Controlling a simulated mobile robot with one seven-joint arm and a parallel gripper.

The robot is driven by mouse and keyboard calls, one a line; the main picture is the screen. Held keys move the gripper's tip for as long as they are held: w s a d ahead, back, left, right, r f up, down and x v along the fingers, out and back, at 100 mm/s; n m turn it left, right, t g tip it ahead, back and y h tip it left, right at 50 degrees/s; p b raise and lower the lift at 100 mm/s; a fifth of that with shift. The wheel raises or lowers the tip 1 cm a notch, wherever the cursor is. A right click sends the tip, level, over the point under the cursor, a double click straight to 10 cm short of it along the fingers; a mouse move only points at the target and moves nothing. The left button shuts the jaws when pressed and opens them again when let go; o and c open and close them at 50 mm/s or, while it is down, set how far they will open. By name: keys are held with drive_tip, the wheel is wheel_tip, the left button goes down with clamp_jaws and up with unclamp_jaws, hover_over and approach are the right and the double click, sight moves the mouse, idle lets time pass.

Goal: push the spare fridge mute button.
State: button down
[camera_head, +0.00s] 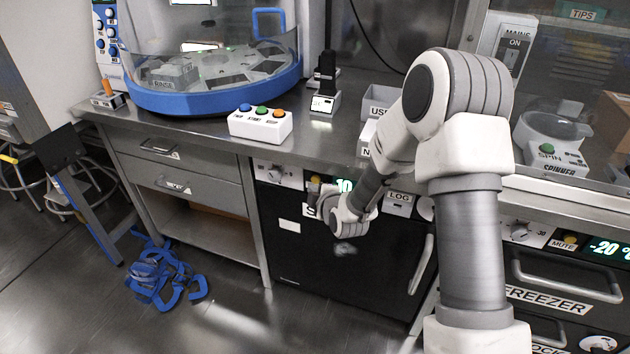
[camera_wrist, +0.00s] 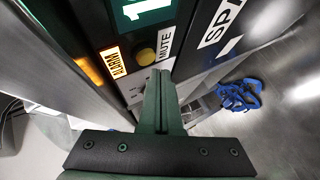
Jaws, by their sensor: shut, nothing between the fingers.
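The spare fridge (camera_head: 345,260) is the black unit under the counter in the head view. Its mute button (camera_wrist: 146,56) is a round yellow-brown knob beside the MUTE label (camera_wrist: 166,44) in the wrist view. My gripper (camera_wrist: 161,78) is shut and empty, its green fingertips just below the button in the picture. I cannot tell whether they touch the panel. A lit orange alarm label (camera_wrist: 113,62) and a green display (camera_wrist: 142,8) are close by.
The counter edge overhangs the fridge panel. The freezer (camera_head: 555,300), at right, has its own mute label (camera_head: 563,246). Blue straps (camera_head: 165,275) lie on the floor at left. A three-button white box (camera_head: 260,124) stands on the counter.

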drive_tip(key=shift+w, duration=0.15)
drive_tip(key=shift+w+d+b, duration=0.15)
drive_tip(key=shift+w+b, duration=0.1)
drive_tip(key=shift+b, duration=0.1)
drive_tip(key=shift+w+d, duration=0.2)
drive_tip(key=shift+w, duration=0.3)
idle(0.8)
drive_tip(key=shift+s+b, duration=0.1)
drive_tip(key=shift+b, duration=0.25)
drive_tip(key=shift+s+a+b, duration=0.3)
drive_tip(key=shift+s, duration=0.45)
drive_tip(key=shift+s, duration=0.1)
drive_tip(key=s, duration=0.1)
drive_tip(key=s+a+b, duration=0.1)
drive_tip(key=s, duration=0.2)
drive_tip(key=shift+s+a+b, duration=0.3)
drive_tip(key=shift+a+b, duration=0.05)
drive_tip(key=shift+a, duration=0.05)
